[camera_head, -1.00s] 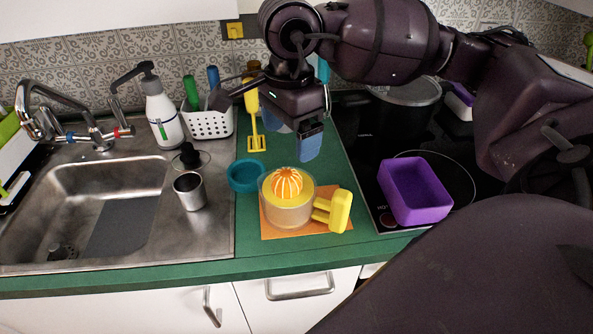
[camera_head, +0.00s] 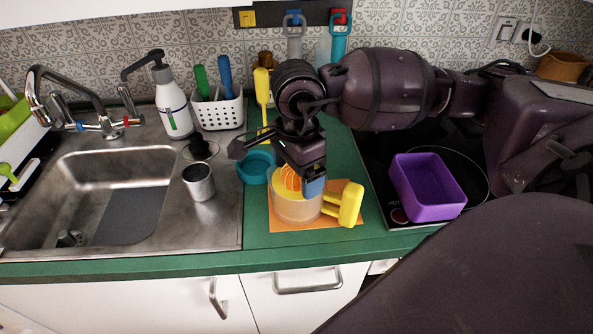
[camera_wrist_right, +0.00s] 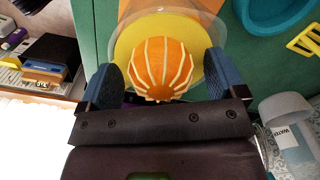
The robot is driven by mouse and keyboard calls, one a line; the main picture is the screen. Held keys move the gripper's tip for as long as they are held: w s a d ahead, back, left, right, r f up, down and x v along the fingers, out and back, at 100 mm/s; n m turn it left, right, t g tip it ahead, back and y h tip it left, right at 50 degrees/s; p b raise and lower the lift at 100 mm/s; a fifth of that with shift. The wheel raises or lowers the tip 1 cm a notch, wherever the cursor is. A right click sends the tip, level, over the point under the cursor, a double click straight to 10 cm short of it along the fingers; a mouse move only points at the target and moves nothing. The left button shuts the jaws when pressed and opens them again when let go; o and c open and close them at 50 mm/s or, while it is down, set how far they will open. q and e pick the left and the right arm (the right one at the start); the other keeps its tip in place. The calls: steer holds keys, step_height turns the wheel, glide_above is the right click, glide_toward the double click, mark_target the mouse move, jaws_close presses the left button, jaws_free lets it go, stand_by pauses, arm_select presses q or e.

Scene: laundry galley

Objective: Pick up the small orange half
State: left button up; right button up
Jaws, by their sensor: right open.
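The small orange half (camera_head: 288,178) sits on top of the juicer (camera_head: 295,208), which has a yellow top, a clear cup and a yellow handle. In the right wrist view the orange half (camera_wrist_right: 155,60) shows pale stripes and lies between the two blue fingers. My right gripper (camera_head: 301,183) is open just above and around the orange half and partly hides it in the head view. In the wrist view a gap shows between the orange half and the right finger of the gripper (camera_wrist_right: 161,76); contact at the left finger is unclear. My left gripper is not in view.
The juicer stands on an orange mat (camera_head: 282,227) on the green counter. A teal bowl (camera_head: 254,168) is close on its left, and a steel cup (camera_head: 199,182) stands by the sink. A purple container (camera_head: 428,188) sits on the stove at right.

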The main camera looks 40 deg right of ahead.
steer(key=c, duration=1.1)
steer(key=shift+r, duration=0.1)
step_height(320, 180, up, 20)
steer(key=p, duration=0.1)
steer(key=shift+p, duration=0.4)
